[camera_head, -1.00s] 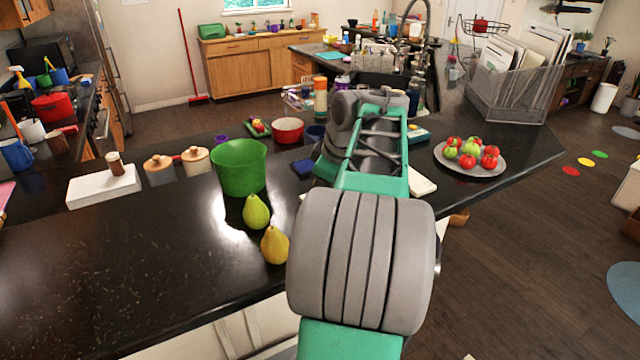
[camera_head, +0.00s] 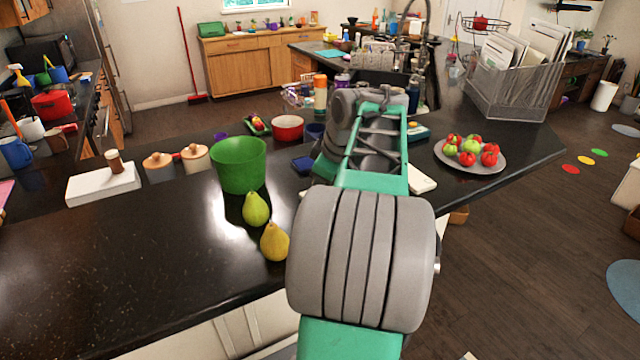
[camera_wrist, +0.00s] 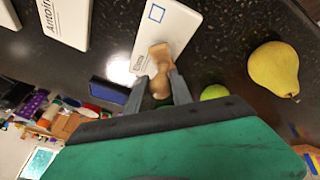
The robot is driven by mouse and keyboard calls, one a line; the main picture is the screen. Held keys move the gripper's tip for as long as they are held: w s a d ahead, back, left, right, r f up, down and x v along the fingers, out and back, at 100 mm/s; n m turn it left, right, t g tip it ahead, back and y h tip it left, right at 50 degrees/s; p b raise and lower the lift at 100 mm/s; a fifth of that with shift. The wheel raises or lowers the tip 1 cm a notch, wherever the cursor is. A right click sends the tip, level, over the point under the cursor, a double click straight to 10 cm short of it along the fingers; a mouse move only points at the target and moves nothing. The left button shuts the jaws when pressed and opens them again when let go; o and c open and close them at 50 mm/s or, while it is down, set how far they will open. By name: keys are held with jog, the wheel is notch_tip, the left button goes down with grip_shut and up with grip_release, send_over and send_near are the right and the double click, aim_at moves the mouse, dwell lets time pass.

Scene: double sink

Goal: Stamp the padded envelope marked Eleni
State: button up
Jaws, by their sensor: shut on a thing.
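In the wrist view, my gripper (camera_wrist: 158,86) is shut on a wooden stamp (camera_wrist: 160,58), held by its rounded handle. The stamp's head overlaps the lower end of a white envelope (camera_wrist: 178,27), beside small lettering that seems to read Eleni. I cannot tell whether the stamp touches it. A blue square outline is printed near the envelope's far end. Another white envelope (camera_wrist: 70,18), marked Antoine, lies to the left. A dark blue pad (camera_wrist: 108,94), perhaps an ink pad, lies left of the gripper; it also shows in the head view (camera_head: 303,165). There my arm hides the gripper and stamp.
Two pears (camera_head: 256,209) (camera_head: 274,242) and a green bucket (camera_head: 239,165) stand left of my arm. The front left counter (camera_head: 120,270) is clear.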

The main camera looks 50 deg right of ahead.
jog(key=shift+f, duration=0.35)
dwell(0.6)
notch_tip(320, 180, up, 7)
jog(key=p, duration=0.5)
jog(key=shift+r+p, duration=0.1)
jog(key=shift+p, duration=0.2)
dwell(0.5)
